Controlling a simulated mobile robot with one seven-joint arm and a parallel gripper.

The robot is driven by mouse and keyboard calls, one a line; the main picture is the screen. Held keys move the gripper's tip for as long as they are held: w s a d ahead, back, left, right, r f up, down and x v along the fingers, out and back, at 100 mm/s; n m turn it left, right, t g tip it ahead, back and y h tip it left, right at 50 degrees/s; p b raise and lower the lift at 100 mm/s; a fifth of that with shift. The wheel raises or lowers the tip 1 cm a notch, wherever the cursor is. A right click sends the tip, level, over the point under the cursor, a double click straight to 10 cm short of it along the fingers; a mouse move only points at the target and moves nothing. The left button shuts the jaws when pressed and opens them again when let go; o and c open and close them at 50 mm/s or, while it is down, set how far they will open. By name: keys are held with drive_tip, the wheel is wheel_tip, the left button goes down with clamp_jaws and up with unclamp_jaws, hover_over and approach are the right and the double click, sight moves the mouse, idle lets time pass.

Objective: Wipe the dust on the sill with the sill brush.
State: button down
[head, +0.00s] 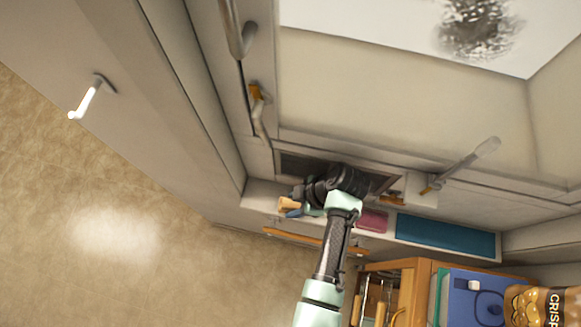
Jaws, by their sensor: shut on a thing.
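My gripper (299,200) is at the left part of a pale sill-like ledge (259,196) below the window. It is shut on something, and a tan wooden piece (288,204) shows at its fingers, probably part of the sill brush. The brush's bristles cannot be made out, as my wrist and fingers cover much of that spot. I cannot tell whether the held thing touches the ledge. No dust can be clearly told apart on the ledge at this size.
A pink item (373,221) and a flat teal item (445,235) lie on the ledge to the right of my wrist. Window handles (464,164) stick out above. Below right are a wooden cabinet (410,272), a blue folder-like item (485,298) and a crisp packet (540,305).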

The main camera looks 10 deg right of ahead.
drive_tip(key=shift+w+d+f+m+t, duration=0.1)
drive_tip(key=shift+w+d+m+t, duration=0.25)
drive_tip(key=shift+d+m, duration=0.2)
drive_tip(key=shift+w+a, duration=0.1)
drive_tip(key=shift+w+a+p, duration=0.15)
drive_tip(key=shift+w+a, duration=0.1)
drive_tip(key=shift+a, duration=0.45)
drive_tip(key=shift+w+a+p, duration=0.15)
drive_tip(key=shift+w+a, duration=0.05)
drive_tip(key=shift+a, duration=0.45)
wheel_tip(320, 180, up, 7)
drive_tip(key=p, duration=0.6)
idle(0.5)
